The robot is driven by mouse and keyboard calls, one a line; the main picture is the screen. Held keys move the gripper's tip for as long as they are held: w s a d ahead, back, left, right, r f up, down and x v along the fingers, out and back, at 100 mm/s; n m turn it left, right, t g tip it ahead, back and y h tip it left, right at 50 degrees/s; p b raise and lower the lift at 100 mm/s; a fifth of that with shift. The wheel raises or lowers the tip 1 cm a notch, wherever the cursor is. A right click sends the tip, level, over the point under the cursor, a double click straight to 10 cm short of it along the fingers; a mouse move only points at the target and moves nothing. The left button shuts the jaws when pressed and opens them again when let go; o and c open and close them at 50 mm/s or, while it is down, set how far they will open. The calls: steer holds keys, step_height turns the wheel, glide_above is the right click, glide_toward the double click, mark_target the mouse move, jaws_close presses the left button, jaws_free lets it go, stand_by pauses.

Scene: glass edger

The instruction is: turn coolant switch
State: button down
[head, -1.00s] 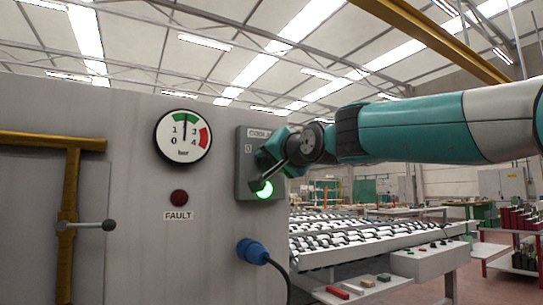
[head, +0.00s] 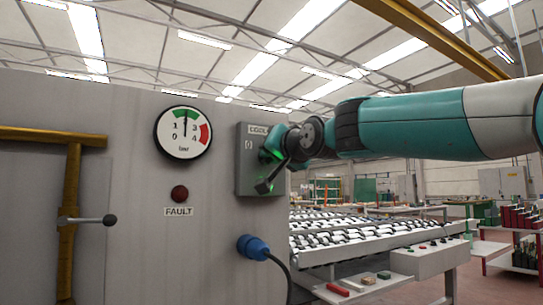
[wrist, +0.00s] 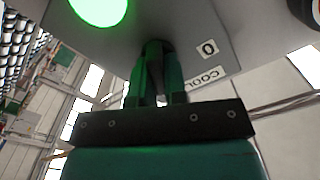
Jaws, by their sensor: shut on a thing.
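The grey coolant switch box (head: 246,178) is mounted at the right edge of the machine panel, with a partly covered "COOL…" label and a "0" mark. My gripper (head: 268,166) is at the front of the box, tilted, and hides the switch handle in the head view. In the wrist view my gripper (wrist: 158,52) is shut on the dark switch handle (wrist: 154,80), which shows only as a narrow strip between the fingers. The round lamp (wrist: 98,8) is lit green there; in the head view it is hidden, with only a green glow showing.
A pressure gauge (head: 184,132), a dark red fault lamp (head: 180,193) and a blue plug with cable (head: 252,247) are on the panel. A lever (head: 88,220) sticks out at left. A roller conveyor (head: 350,235) stands beyond on the right.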

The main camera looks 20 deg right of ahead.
steer(key=n, duration=0.2)
steer(key=n+b, duration=0.1)
steer(key=n, duration=0.4)
steer(key=shift+a+b, duration=0.25)
steer(key=shift+b, duration=0.05)
steer(key=n, duration=0.3)
steer(key=n+b, duration=0.1)
steer(key=n, duration=0.2)
steer(key=shift+s+a+n, duration=0.1)
steer(key=shift+a+n, duration=0.1)
steer(key=shift+n, duration=0.2)
steer(key=c, duration=1.2)
jaws_free()
steer(key=shift+o, duration=0.2)
steer(key=shift+s, duration=0.1)
